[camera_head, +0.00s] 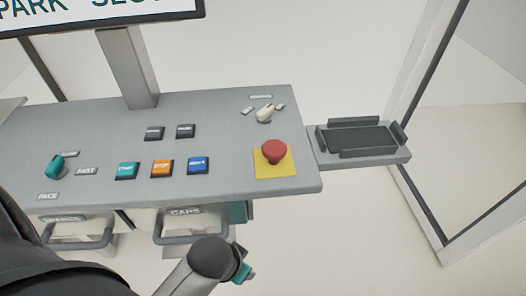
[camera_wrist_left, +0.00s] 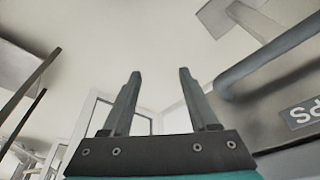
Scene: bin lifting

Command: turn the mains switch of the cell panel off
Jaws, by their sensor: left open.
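The cell panel (camera_head: 225,110) is a grey sloping console in the head view. Near its far right corner is a cream rotary knob (camera_head: 264,114) with small labels around it, too small to read; it looks like the mains switch. A teal rotary knob (camera_head: 55,166) sits at the panel's left, by labels reading FAST and PACE. My left gripper (camera_wrist_left: 157,72) is open and empty in the left wrist view, its two fingers apart. In the head view my left arm reaches in low, below the panel's front edge, and the fingers are hidden. My right gripper is not in view.
A red mushroom button (camera_head: 274,150) on a yellow plate stands in front of the cream knob. Teal, orange and blue push buttons (camera_head: 162,167) line the middle. A dark tray (camera_head: 358,138) adjoins the right side. Drawer handles (camera_head: 190,237) jut out below; a screen post (camera_head: 127,67) rises behind.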

